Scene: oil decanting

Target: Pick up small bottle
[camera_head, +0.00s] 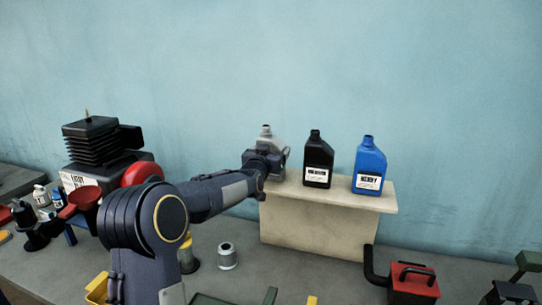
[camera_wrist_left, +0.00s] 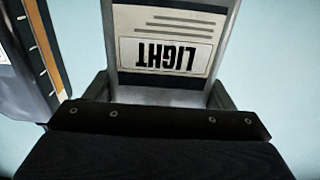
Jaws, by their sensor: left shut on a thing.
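A grey bottle (camera_head: 266,135) stands at the left end of the beige shelf block, partly hidden by my left gripper (camera_head: 268,162). In the left wrist view its label reads "LIGHT" upside down on the grey bottle (camera_wrist_left: 170,87). My left gripper (camera_wrist_left: 158,95) is shut on this bottle, one finger on each side. Whether the base touches the shelf is hidden. A small white bottle (camera_head: 41,195) stands at the far left of the bench. My right gripper is not in view.
A black bottle (camera_head: 318,158) and a blue bottle (camera_head: 370,165) stand to the right on the beige shelf block (camera_head: 315,235).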

